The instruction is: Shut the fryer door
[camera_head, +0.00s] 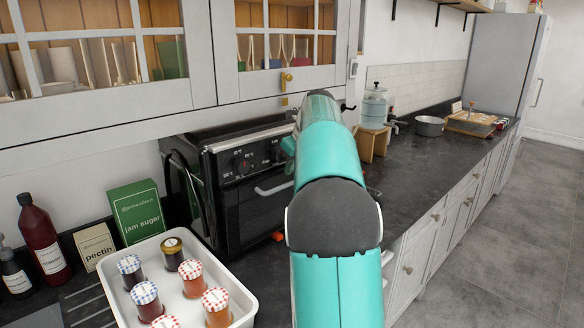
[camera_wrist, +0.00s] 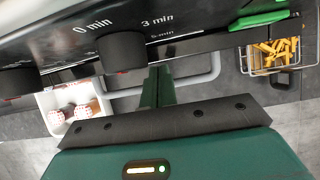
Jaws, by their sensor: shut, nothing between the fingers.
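The fryer (camera_head: 240,165) is a black, oven-shaped appliance on the counter, left of my arm in the head view. Its door (camera_head: 262,212) is dark with a pale bar handle (camera_head: 275,185). The door looks close to upright; I cannot tell whether it is fully shut. In the wrist view, the control panel with its knobs (camera_wrist: 122,52) is very near, and the grey handle (camera_wrist: 205,88) shows beyond the fingers. My gripper (camera_wrist: 160,80) is shut and empty in front of the panel. My arm hides the gripper and the fryer's right side in the head view.
A white tray (camera_head: 252,300) of lidded jars stands in front left, beside a jam sugar box (camera_head: 136,212) and bottles. A basket of fries (camera_wrist: 270,55) shows right in the wrist view. Glazed cabinets (camera_head: 270,50) hang above the fryer.

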